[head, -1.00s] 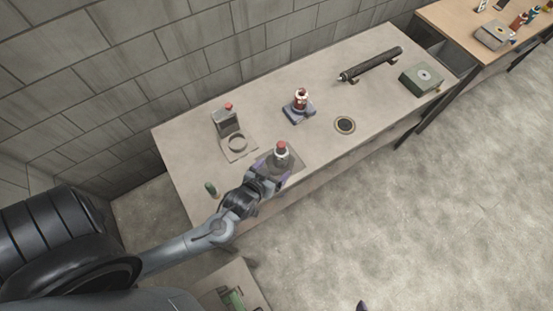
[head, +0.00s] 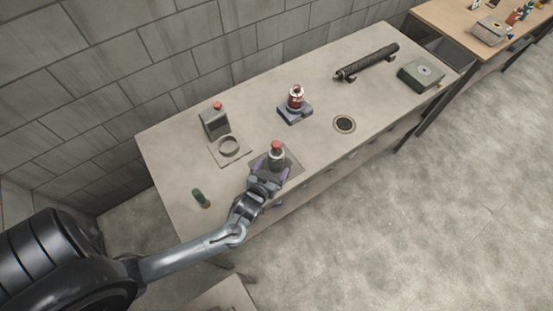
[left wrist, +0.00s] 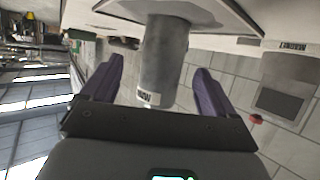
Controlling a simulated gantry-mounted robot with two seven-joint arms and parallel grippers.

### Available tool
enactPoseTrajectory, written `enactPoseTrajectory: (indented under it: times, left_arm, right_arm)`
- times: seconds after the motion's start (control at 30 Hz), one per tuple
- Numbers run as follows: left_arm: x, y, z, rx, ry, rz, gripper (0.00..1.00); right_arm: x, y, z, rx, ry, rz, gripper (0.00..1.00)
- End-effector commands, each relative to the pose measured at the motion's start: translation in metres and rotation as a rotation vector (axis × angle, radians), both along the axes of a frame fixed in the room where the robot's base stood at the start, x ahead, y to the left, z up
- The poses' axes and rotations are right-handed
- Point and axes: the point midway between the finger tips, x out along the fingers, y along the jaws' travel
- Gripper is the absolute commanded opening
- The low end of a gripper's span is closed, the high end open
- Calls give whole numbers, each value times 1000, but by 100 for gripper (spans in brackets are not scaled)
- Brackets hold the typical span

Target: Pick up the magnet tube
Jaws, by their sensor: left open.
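A grey cylinder with a red cap (head: 276,158) stands upright on a dark square pad near the front edge of the table. My open left gripper (head: 268,174) is at it, with purple fingers on either side. In the left wrist view the grey cylinder (left wrist: 166,55) lies between the two fingers (left wrist: 160,72), with gaps visible at both sides. A small label shows on it, too blurred to read. I cannot tell for certain which object is the magnet tube. A small dark green cylinder (head: 202,199) stands at the table's left end. My right gripper is not in view.
A grey box with a red knob (head: 214,122) and a ring plate (head: 229,147) stand at the left back. A red-and-white item on a blue-grey base (head: 295,103), a round port (head: 344,124), a long dark mesh tube (head: 370,62) and a green box (head: 421,73) lie further right.

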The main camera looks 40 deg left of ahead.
Motion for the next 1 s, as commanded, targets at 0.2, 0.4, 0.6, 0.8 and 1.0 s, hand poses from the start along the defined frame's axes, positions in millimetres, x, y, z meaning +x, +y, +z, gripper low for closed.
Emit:
enactPoseTrajectory:
  times: [0.2, 0.4, 0.6, 0.8, 1.0]
  left_arm:
    - [16, 8, -2, 2, 0, 0, 88]
    - [38, 17, -9, 2, 1, 0, 88]
    - [47, 20, -13, -1, 1, -1, 88]
    - [47, 20, -13, -1, 1, -1, 88]
    - [47, 20, -13, -1, 1, -1, 58]
  right_arm:
    - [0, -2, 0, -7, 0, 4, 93]
    - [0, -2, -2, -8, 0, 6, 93]
    - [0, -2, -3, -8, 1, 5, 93]
    - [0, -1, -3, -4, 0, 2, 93]
    - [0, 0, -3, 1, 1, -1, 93]
